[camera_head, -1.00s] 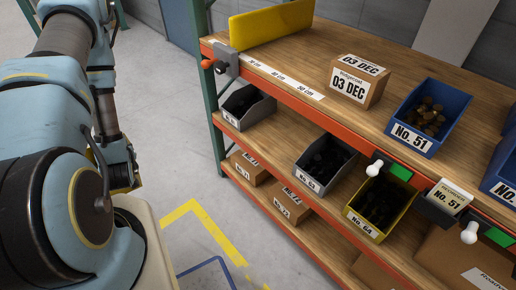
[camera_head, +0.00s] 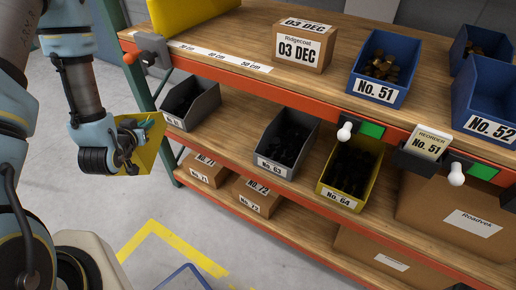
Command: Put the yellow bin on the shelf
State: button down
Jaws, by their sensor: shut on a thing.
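My gripper (camera_head: 127,143) is at the left, in front of the shelf's left end and apart from it. It is shut on a yellow bin (camera_head: 149,146), which is tilted and partly hidden by the gripper. The bin hangs in the air over the floor, left of the grey bin on the middle board. The shelf (camera_head: 230,115) has a wooden top board with an orange front edge and lower boards beneath. Another yellow bin, labelled No. 64 (camera_head: 341,196), stands on the middle board with dark parts in it.
A grey bin (camera_head: 187,105) and grey bin No. 63 (camera_head: 270,165) stand on the middle board, with bare wood between them. A clamp (camera_head: 150,52), white knobs and a reorder card box (camera_head: 427,147) stick out from the top front edge. Blue bin No. 51 (camera_head: 375,92) stands above.

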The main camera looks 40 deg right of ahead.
jog(key=s+d+f+m+g+h+b, duration=0.2)
jog(key=s+d+m+g+b, duration=0.15)
jog(key=s+d, duration=0.4)
jog(key=s+d+f+m+g+h+b, duration=0.2)
jog(key=s+d+m+g+b, duration=0.15)
jog(key=s+d, duration=0.35)
jog(key=w+d+f+p, duration=0.1)
jog(key=d, duration=0.7)
jog(key=w+d+f+t+p, duration=0.1)
jog(key=w+d+f+p, duration=0.1)
jog(key=d, duration=0.6)
jog(key=shift+w+d, duration=0.25)
jog(key=shift+w, duration=0.05)
jog(key=c, duration=1)
grip_release()
jog(key=shift+f, duration=0.1)
jog(key=shift+a, duration=0.15)
